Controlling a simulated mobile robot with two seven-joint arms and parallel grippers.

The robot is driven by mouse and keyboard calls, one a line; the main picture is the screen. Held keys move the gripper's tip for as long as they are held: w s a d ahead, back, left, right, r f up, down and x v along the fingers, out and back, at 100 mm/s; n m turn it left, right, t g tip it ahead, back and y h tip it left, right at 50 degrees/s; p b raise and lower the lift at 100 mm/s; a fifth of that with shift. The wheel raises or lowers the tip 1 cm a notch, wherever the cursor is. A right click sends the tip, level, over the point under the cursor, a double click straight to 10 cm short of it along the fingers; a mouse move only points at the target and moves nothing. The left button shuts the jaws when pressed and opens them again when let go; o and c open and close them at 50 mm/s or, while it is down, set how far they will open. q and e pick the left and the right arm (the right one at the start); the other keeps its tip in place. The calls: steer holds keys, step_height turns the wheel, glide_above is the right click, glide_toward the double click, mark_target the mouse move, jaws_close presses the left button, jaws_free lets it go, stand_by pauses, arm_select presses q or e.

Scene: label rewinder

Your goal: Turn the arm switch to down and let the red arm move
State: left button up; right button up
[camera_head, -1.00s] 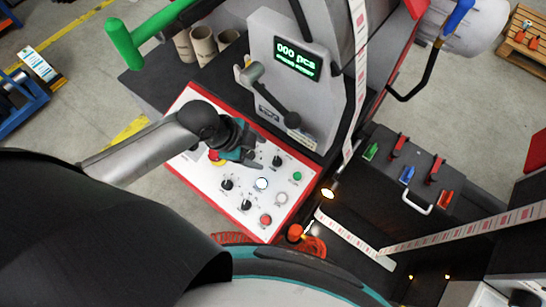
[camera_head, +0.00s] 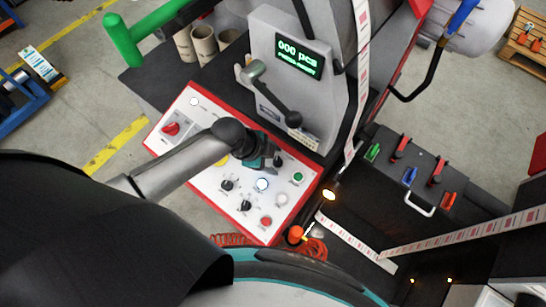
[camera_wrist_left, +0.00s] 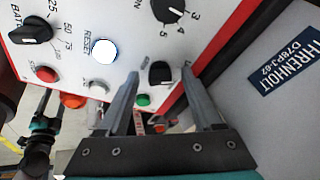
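A black selector switch (camera_head: 279,161) sits on the white, red-edged control panel (camera_head: 203,182), near the green button. It is partly beside my left gripper (camera_head: 268,161). In the left wrist view the switch (camera_wrist_left: 160,73) lies between my two spread fingertips (camera_wrist_left: 160,78), with a gap to each side. I cannot read its label or its set position. A red part (camera_head: 419,8) shows at the top of the machine; I cannot tell whether it is the red arm. A black and teal part at the lower left of the wrist view looks like my right gripper (camera_wrist_left: 42,130).
The panel also has a lit white reset button (camera_head: 262,184), a green button (camera_head: 297,177), a red button (camera_head: 266,221) and several black knobs. A grey machine housing with a display (camera_head: 297,57) and a black lever (camera_head: 280,103) stands close behind. A label web runs at the right.

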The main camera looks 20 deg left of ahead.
arm_select(q)
jaws_close()
stand_by(0.3)
